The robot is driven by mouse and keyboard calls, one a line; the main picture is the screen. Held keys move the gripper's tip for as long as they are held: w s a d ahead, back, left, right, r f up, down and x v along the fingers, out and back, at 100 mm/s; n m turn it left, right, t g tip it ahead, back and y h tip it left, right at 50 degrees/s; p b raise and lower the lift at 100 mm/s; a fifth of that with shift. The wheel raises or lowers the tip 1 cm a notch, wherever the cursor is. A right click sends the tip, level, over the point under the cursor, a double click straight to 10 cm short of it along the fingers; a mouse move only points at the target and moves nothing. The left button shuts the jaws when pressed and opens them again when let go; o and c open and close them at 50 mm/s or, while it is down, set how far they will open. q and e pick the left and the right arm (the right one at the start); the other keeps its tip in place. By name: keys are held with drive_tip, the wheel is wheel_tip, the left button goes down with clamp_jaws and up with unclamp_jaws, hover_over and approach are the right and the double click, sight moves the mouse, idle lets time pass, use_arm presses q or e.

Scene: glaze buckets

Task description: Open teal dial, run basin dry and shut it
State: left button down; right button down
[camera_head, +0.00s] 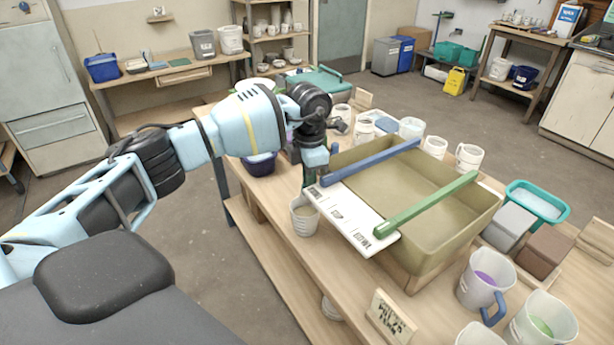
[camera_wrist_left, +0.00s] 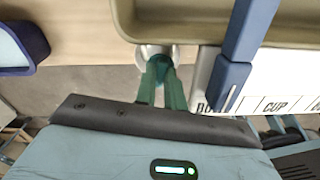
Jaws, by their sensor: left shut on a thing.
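The large olive basin (camera_head: 415,205) stands on the wooden workbench, and I cannot tell its liquid level. A blue bar (camera_head: 370,160) and a green bar (camera_head: 428,203) lie across it. A white lettered board (camera_head: 350,220) runs along its near side; "CUP" is readable in the left wrist view. My left gripper (camera_head: 309,177) is at the basin's near left corner. In the left wrist view its green fingers (camera_wrist_left: 163,75) are shut on the teal dial (camera_wrist_left: 160,60), which they partly cover. A white bucket (camera_head: 304,218) stands beside the board. My right gripper is out of view.
White cups (camera_head: 468,157) stand behind the basin. A teal tray (camera_head: 538,203), grey and brown blocks and jugs of purple (camera_head: 482,285) and green glaze crowd the right. A small sign (camera_head: 390,318) stands at the front edge. A dark blue bowl (camera_head: 260,164) is left of my gripper.

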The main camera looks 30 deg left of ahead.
use_arm(q)
drive_tip(key=c, duration=1.8)
unclamp_jaws()
drive_tip(key=shift+o, duration=0.2)
drive_tip(key=shift+r, duration=0.1)
drive_tip(key=shift+r, duration=3.8)
